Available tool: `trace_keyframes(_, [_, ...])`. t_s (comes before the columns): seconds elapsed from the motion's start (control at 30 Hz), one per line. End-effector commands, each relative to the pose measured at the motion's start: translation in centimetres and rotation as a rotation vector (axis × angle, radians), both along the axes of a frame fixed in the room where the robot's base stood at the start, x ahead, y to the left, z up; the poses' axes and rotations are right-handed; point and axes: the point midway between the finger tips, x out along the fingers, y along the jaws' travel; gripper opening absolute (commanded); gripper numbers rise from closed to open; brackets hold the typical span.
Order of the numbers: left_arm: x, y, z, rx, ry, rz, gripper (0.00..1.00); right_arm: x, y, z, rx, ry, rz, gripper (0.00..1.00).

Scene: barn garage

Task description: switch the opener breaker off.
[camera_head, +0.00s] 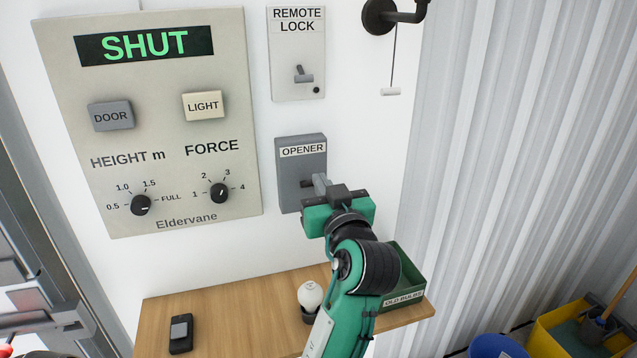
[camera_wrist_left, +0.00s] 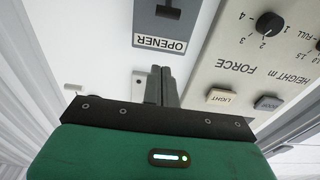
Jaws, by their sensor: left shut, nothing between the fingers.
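The opener breaker is a grey box labelled OPENER (camera_head: 301,158) on the white wall, right of the large control panel. It also shows upside down at the top of the left wrist view (camera_wrist_left: 180,28), with part of its lever (camera_wrist_left: 168,12) in a dark slot. My left gripper (camera_head: 319,183) is in front of the lower part of the box. Its fingers (camera_wrist_left: 161,72) are shut and empty. The fingers and gripper body partly hide the lever in the head view, so I cannot tell its position or whether they touch. My right gripper is not in view.
The control panel (camera_head: 165,70) reads SHUT, with buttons and knobs. A REMOTE LOCK switch (camera_head: 299,75) sits above the breaker. Below, a wooden shelf (camera_head: 235,300) holds a black handset (camera_head: 181,333), a bulb (camera_head: 309,295) and a green tray (camera_head: 408,270). A pull cord (camera_head: 391,90) hangs upper right.

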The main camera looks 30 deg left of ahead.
Motion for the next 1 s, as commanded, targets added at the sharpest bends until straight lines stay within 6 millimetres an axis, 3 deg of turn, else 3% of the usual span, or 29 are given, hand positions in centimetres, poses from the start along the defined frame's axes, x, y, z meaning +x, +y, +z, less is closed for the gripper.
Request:
trace_keyframes(0.43, [5.8, 7.0, 1.4, 0.004, 0.003, 0.004, 0.00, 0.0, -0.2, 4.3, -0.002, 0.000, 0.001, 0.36])
trace_keyframes(0.5, [5.4, 6.4, -0.3, 0.002, 0.008, 0.000, 0.00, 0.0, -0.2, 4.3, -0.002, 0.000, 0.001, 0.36])
trace_keyframes(0.7, [5.1, 6.0, -2.2, 0.001, 0.004, 0.000, 0.00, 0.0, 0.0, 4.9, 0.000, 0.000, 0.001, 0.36])
trace_keyframes(1.0, [4.9, 5.8, -3.1, 0.000, 0.001, 0.001, 0.00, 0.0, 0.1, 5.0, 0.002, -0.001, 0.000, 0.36])
